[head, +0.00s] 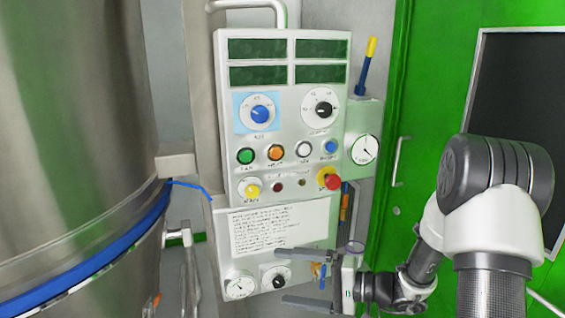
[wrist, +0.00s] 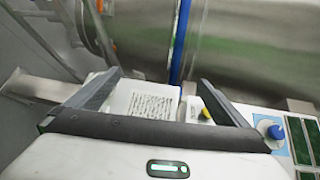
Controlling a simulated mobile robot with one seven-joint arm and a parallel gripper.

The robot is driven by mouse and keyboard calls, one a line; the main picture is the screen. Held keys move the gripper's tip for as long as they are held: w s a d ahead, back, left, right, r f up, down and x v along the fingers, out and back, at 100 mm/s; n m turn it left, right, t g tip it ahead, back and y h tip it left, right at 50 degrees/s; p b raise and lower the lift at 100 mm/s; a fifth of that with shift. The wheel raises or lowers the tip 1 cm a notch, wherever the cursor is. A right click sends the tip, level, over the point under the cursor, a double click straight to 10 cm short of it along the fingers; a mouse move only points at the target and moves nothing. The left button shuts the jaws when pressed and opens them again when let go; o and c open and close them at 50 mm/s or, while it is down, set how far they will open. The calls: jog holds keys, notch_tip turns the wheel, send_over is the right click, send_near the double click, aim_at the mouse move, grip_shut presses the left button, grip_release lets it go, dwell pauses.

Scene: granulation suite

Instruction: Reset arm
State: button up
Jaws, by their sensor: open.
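My gripper (head: 300,276) is in front of the lower part of the white control panel (head: 226,150) in the head view. Its two dark fingers point left and are apart, with nothing between them. My arm reaches in from the right side. The wrist view shows the open fingers (wrist: 165,95) with the panel's printed label (wrist: 152,105) behind them. The panel carries a blue knob (head: 259,114), a black knob (head: 323,109), several coloured buttons and a red mushroom button (head: 333,181). The fingers cover part of the panel's lower edge; contact cannot be told.
A large steel vessel (head: 75,120) with a blue band stands at the left. A green door (head: 425,90) with a handle and dark window is at the right. A gauge (head: 365,150) and a yellow-topped blue rod (head: 366,65) sit beside the panel.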

jog(key=s+d+r+n+g+h, duration=0.1)
jog(key=s+r+n+g+h, duration=0.25)
jog(key=s, duration=0.55)
jog(key=s+d+r+n+g+h, duration=0.1)
jog(key=s+r+g+h, duration=0.1)
jog(key=s+r+h, duration=0.55)
jog(key=s+d+r+t+h, duration=0.4)
jog(key=s+d+t+h, duration=0.15)
jog(key=d, duration=0.45)
notch_tip(320, 180, up, 15)
jog(key=p, duration=1.5)
jog(key=shift+w+a+y+p, duration=0.2)
jog(key=shift+w+y+p, duration=0.1)
jog(key=shift+y, duration=0.15)
jog(key=shift+m, duration=0.25)
